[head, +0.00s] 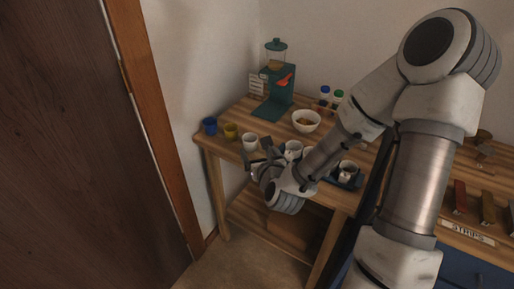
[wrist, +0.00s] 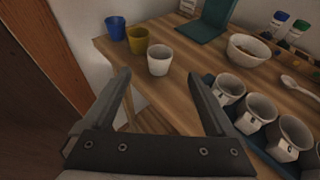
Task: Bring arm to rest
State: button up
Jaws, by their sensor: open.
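My gripper (wrist: 166,88) is open, with nothing between its fingers in the wrist view. In the head view my gripper (head: 262,150) is at the front edge of the wooden table (head: 232,151), near a white cup (head: 250,141). The white cup (wrist: 159,60) stands upright beyond the fingertips in the wrist view, apart from them. My arm reaches down from the upper right and bends at the elbow, hiding part of the table.
A blue cup (head: 209,126) and a yellow cup (head: 230,131) stand at the table's left corner. Behind are a teal dispenser (head: 273,90) and a white bowl (head: 306,121). Several white cups stand in a dark tray (head: 345,182). A dark door (head: 80,150) is at left.

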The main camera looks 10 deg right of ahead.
jog(key=s+a+r+n+g+p, duration=0.15)
jog(key=s+r+n, duration=0.35)
jog(key=r+n, duration=0.7)
jog(key=s+a+r+n+g, duration=0.15)
jog(key=s+r+n, duration=0.25)
jog(key=r+n, duration=0.8)
jog(key=s+d+f+n+g, duration=0.2)
jog(key=s+f+n+g, duration=0.1)
jog(key=s+n, duration=0.4)
jog(key=s+d+f+n+g, duration=0.1)
jog(key=s+f+n+g, duration=0.15)
jog(key=s+n, duration=0.45)
notch_tip(320, 180, up, 13)
jog(key=s+m+p, duration=0.2)
jog(key=p, duration=1.1)
jog(key=shift+r+p, duration=0.2)
jog(key=shift+p, duration=0.1)
